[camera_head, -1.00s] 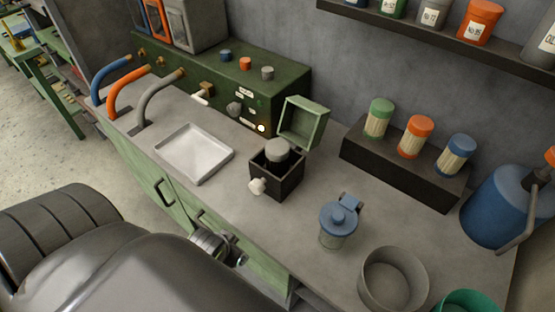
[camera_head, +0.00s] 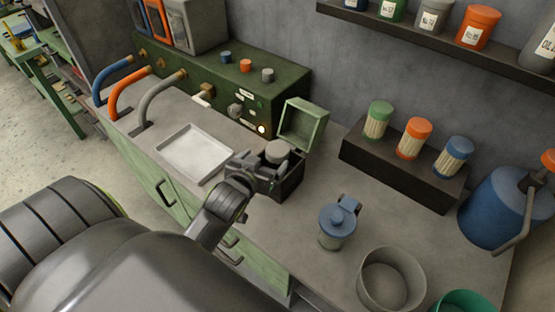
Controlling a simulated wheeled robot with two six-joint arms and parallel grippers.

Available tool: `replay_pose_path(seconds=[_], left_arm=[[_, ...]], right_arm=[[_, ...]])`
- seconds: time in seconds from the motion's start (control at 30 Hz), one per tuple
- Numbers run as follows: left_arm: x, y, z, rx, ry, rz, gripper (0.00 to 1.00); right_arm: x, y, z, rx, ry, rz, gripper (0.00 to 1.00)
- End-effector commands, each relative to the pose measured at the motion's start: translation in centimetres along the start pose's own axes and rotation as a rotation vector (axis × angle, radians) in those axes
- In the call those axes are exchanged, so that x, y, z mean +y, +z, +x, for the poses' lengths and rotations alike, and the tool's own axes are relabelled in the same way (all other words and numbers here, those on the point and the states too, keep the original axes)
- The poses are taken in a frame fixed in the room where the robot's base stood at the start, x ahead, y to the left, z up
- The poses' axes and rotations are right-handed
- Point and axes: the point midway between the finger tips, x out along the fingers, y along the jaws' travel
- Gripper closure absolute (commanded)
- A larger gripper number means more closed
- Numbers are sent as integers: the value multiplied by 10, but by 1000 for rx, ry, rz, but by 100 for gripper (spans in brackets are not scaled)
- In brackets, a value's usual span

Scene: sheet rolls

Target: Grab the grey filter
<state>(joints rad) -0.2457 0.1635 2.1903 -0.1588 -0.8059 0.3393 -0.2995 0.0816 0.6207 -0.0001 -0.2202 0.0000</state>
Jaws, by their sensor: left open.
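The grey filter (camera_head: 278,151) has a round grey top and sits in a dark open box (camera_head: 292,184) with its green lid (camera_head: 302,124) raised behind. My left gripper (camera_head: 262,168) is open at the box's left front side, close to the filter, and hides part of the box. I cannot tell whether its fingers touch the filter. My right gripper does not show.
A white tray (camera_head: 194,153) lies left of the box. A blue-lidded jar (camera_head: 337,226) and a grey round container (camera_head: 390,280) stand to the right. Green, orange and blue-capped filters (camera_head: 415,138) stand on a dark block (camera_head: 404,172) behind.

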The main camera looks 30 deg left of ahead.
Motion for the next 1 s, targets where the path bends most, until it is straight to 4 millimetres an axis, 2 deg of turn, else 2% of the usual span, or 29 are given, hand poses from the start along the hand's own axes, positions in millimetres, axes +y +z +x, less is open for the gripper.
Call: replay_pose_path(seconds=[0.1, 0.3, 0.57, 0.8, 1.0], left_arm=[[0, -2, 20, 0, 0, 0, 13], [0, -1, 44, 0, 0, 0, 13], [1, -2, 56, -1, 0, 0, 13], [7, -7, 81, -2, 0, -1, 13], [7, -6, 100, -1, 1, 1, 13]], right_arm=[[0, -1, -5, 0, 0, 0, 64], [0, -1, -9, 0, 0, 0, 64], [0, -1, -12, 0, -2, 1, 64], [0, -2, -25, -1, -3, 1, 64], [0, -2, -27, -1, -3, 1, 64]])
